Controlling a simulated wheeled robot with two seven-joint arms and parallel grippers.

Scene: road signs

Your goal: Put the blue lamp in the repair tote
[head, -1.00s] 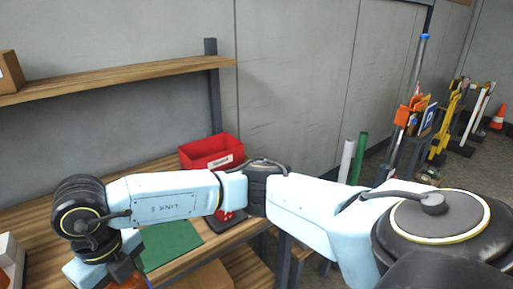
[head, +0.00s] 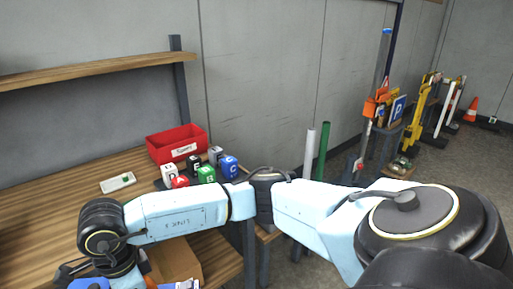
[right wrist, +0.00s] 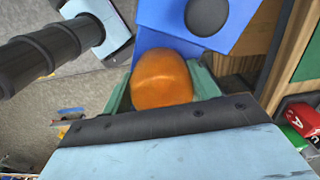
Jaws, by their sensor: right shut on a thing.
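The blue lamp has a blue body (right wrist: 180,22) and a rounded orange lens. My right gripper (right wrist: 160,85) is shut on it, with a green finger on each side of the orange lens. In the head view small orange and blue parts of the lamp (head: 178,285) show at the bottom edge, by my right wrist; the rest is cut off. A red open tote (head: 178,155) with a white label stands at the back of the wooden table, beyond my right arm. The label is too small to read surely. My left gripper is not in view.
Several lettered cubes (head: 207,174) sit just in front of the tote, close together. A pale flat item (head: 118,183) lies left of them. A wooden shelf (head: 100,71) runs above the table. The left part of the table top (head: 50,215) is clear.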

